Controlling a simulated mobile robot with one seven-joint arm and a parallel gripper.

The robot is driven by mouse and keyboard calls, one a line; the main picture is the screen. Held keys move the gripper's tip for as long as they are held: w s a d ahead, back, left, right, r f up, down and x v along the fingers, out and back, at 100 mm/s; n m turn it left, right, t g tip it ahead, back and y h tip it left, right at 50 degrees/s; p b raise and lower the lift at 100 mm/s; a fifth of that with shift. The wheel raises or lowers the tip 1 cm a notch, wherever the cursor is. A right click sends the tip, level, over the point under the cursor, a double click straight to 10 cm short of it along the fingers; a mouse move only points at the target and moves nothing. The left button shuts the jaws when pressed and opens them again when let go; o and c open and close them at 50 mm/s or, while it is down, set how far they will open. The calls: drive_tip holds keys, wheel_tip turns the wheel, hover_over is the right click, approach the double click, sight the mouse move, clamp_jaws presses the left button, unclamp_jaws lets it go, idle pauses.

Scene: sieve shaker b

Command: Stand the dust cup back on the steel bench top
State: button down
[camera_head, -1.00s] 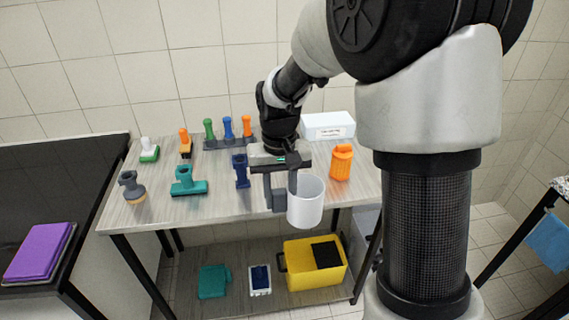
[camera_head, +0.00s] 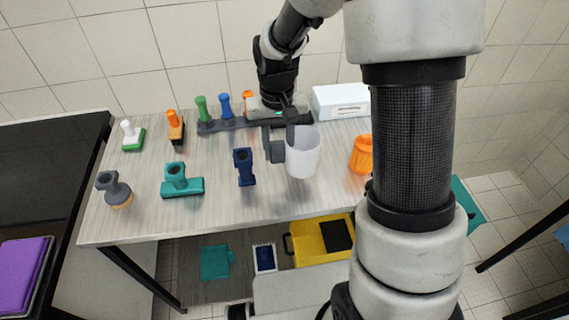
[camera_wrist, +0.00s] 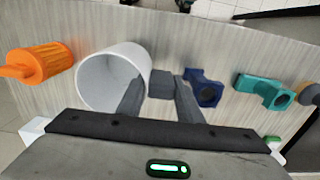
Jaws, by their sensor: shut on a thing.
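The dust cup (camera_head: 305,158) is a white, round, open-topped cup with a grey block-shaped grip on its side. My gripper (camera_head: 283,134) is shut on that grip, with the cup to the right of the fingers in the head view. The cup appears over the front half of the pale streaked bench top (camera_head: 225,210); I cannot tell whether its base touches. In the wrist view, the cup (camera_wrist: 113,78) shows its open mouth, and the grip (camera_wrist: 161,84) sits between my fingertips (camera_wrist: 160,95).
A dark blue tool (camera_head: 244,167) stands left of the cup and an orange container (camera_head: 361,155) to its right. A teal brush (camera_head: 180,183) is further left. A yellow bin (camera_head: 310,240) is on the lower shelf.

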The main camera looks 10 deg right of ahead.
drive_tip(key=shift+f, duration=3)
drive_tip(key=shift+f, duration=0.2)
drive_tip(key=c, duration=1.3)
unclamp_jaws()
drive_tip(key=shift+o, duration=0.2)
